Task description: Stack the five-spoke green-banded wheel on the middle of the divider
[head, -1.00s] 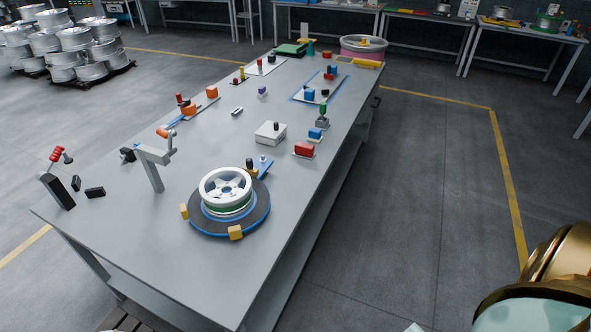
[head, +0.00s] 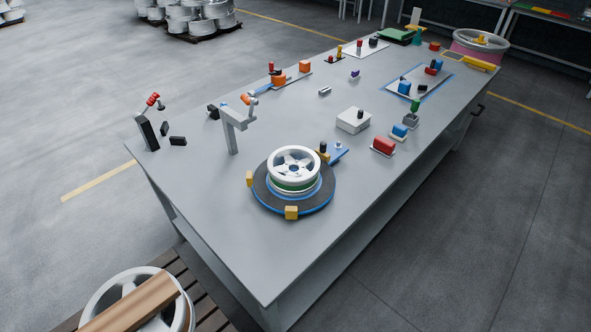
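A white spoked wheel with a green band (head: 293,186) lies flat on a dark round turntable (head: 262,194) with a blue edge, near the front of the long grey table. A brown board (head: 130,303), which looks like the divider, lies across another white wheel (head: 104,290) at the bottom left. The picture's bottom edge cuts off part of both. Neither of my grippers is in view.
The lower wheel stands on a slatted pallet (head: 212,303) beside the table's (head: 200,190) front end. Yellow blocks (head: 291,212) sit at the turntable's rim. A grey post (head: 232,132) stands behind it. Floor right of the table is clear.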

